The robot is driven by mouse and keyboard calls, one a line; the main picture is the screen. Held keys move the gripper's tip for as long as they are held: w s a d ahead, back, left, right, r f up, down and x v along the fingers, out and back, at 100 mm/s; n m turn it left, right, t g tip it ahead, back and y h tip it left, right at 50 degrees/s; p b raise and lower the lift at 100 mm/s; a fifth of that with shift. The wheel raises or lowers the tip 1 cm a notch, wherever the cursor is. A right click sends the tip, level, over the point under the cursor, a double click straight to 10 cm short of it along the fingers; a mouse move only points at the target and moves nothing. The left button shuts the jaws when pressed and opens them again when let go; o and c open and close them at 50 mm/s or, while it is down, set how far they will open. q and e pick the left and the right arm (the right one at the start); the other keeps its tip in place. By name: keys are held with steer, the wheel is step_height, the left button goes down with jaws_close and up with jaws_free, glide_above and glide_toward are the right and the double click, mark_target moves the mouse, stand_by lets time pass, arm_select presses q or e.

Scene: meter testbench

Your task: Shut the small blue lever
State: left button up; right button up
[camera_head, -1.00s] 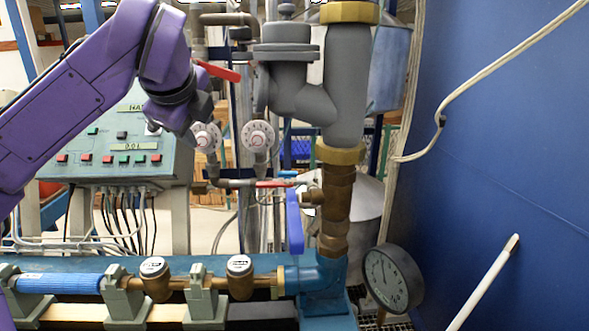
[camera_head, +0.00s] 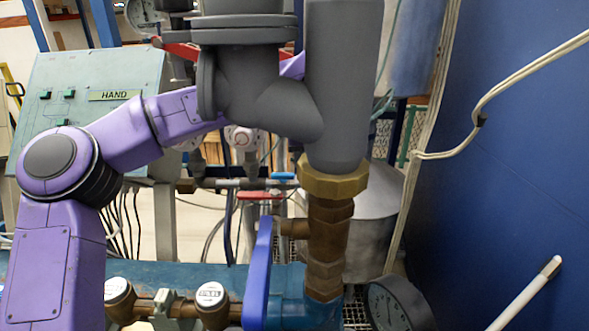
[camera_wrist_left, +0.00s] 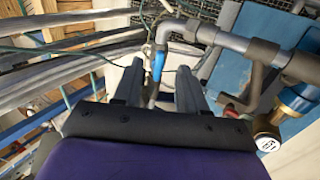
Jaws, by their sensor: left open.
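The small blue lever (camera_head: 284,175) lies flat along the thin grey pipe behind the brass column in the head view. In the left wrist view a blue lever (camera_wrist_left: 158,66) hangs from a grey pipe and appears between the fingertips; I take it to be the same one. My left gripper (camera_wrist_left: 160,72) is open, with one finger on each side of that lever in the picture. I cannot tell how deep the lever sits between them or whether they touch. In the head view this gripper is hidden behind the thick grey valve. My right gripper is in neither view.
The thick grey valve body (camera_head: 270,90) stands in front of my left forearm. A large blue lever (camera_head: 258,275) hangs by the brass column (camera_head: 328,240). A red lever (camera_head: 260,196) sits below the small one. A gauge (camera_head: 395,305) and blue wall (camera_head: 510,180) are right.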

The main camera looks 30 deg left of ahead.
mark_target(293, 173)
arm_select(q)
steer(key=x, duration=0.3)
steer(key=a+p+x, duration=0.1)
steer(key=x, duration=0.2)
steer(key=s+p+x, duration=0.1)
steer(key=x, duration=0.2)
steer(key=shift+w+a+f, duration=0.15)
steer(key=shift+a+f, duration=0.1)
steer(key=shift+a, duration=0.1)
steer(key=shift+d, duration=0.1)
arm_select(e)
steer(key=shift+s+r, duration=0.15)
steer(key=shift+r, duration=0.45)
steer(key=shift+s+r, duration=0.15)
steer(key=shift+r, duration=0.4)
arm_select(q)
steer(key=shift+c, duration=0.3)
